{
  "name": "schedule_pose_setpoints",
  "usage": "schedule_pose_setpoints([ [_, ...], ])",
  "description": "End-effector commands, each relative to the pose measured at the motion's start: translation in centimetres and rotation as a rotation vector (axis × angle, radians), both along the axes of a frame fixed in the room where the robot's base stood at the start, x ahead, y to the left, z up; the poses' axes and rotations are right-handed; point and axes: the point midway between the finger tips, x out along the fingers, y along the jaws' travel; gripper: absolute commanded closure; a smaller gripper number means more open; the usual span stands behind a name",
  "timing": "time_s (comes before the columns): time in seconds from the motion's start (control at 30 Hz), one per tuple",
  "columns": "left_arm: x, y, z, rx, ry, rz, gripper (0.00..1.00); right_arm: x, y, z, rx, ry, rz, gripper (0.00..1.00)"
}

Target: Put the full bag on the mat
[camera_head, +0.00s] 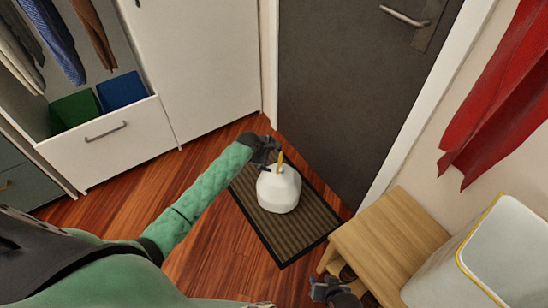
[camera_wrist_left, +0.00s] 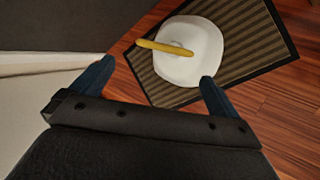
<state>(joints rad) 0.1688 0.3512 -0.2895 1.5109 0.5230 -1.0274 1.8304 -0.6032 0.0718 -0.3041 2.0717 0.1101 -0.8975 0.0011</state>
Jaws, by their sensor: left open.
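The full bag (camera_head: 279,189) is white and rounded with a yellow tie at its top. It stands on the brown striped mat (camera_head: 286,232) in front of the dark door. The left wrist view also shows the bag (camera_wrist_left: 188,62) on the mat (camera_wrist_left: 240,50), with the yellow tie lying across its top. My left gripper (camera_head: 272,160) is open beside the top of the bag, its two fingers apart with nothing between them that I can make out. My right gripper (camera_head: 330,292) is low in the head view, near the wooden bench; its finger gap is unclear.
A wooden bench (camera_head: 392,237) stands to the right of the mat, with a white bin with a yellow rim (camera_head: 505,250) beside it. White cabinets (camera_head: 105,145) are at the left. The wooden floor (camera_head: 130,210) left of the mat is clear.

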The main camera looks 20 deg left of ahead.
Motion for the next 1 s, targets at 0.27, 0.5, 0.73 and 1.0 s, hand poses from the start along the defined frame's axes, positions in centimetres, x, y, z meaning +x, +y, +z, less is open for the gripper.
schedule_pose_setpoints([
  [0.27, -1.5, 0.1, 1.3, 0.008, -0.003, -0.018, 0.0, -0.4, 0.0, 0.1, -0.003, 0.015, 0.003, 0.64],
  [0.5, -8.7, -4.8, -2.0, 0.129, -0.065, -0.291, 0.0, -0.3, 0.0, 0.2, -0.002, 0.013, 0.003, 0.64],
  [0.73, -19.0, -10.8, -4.5, 0.307, -0.185, -0.675, 0.0, -0.1, 0.0, 0.3, -0.001, 0.008, 0.002, 0.64],
  [1.0, -30.4, -16.4, -4.5, 0.517, -0.34, -1.089, 0.0, 0.2, 0.0, 0.4, -0.001, 0.002, 0.001, 0.64],
])
